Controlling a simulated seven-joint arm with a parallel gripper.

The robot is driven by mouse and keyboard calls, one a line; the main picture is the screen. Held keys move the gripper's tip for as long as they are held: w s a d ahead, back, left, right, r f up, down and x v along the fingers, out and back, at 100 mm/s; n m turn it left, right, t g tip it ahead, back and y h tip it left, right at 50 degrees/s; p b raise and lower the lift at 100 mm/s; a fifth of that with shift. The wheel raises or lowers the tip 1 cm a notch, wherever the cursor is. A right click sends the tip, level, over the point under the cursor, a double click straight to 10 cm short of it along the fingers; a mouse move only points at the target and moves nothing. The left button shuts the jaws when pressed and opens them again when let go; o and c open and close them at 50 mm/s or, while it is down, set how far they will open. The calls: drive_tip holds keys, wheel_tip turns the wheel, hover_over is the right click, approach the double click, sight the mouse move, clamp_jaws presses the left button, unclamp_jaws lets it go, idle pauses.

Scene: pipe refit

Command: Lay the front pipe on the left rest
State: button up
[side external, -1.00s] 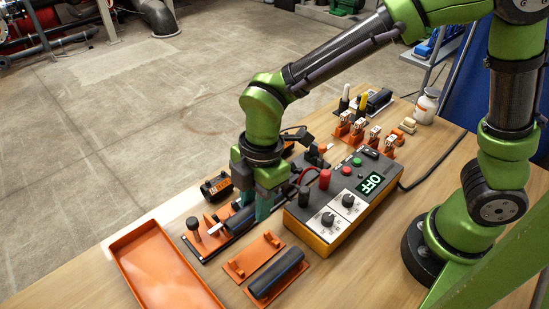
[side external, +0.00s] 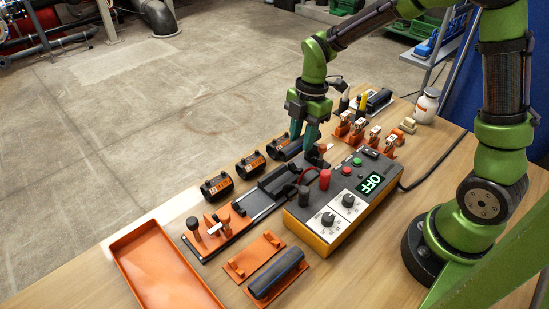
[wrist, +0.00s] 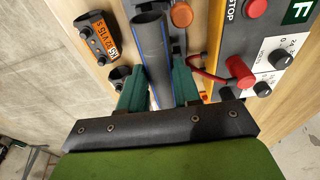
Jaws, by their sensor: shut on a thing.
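In the wrist view my gripper (wrist: 158,88) is shut on a dark grey pipe (wrist: 152,50) with blue stripes, its hollow end pointing away. In the side view my gripper (side external: 304,137) is above the far end of the long black rail fixture (side external: 258,205); I cannot clearly make out the held pipe there. The left rest (side external: 251,258), an orange plate with saddles, is bare at the front of the table. Right of it, a second orange rest (side external: 254,297) carries another dark pipe (side external: 277,273). My gripper is well behind both rests.
An orange tray (side external: 125,250) lies at the front left. Several black blocks with orange labels (side external: 217,187) line the fixture's left side. A control box (side external: 325,228) reading OFF, with red and black knobs, stands right of the fixture. Orange holders (side external: 357,132) stand behind.

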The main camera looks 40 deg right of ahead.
drive_tip(key=shift+f, duration=0.7)
drive_tip(key=shift+f, duration=0.35)
drive_tip(key=shift+f, duration=0.45)
drive_tip(key=shift+f, duration=0.2)
idle(0.5)
drive_tip(key=shift+f, duration=0.7)
drive_tip(key=shift+f, duration=0.3)
idle(0.3)
drive_tip(key=o, duration=1.2)
drive_tip(key=shift+o, duration=0.2)
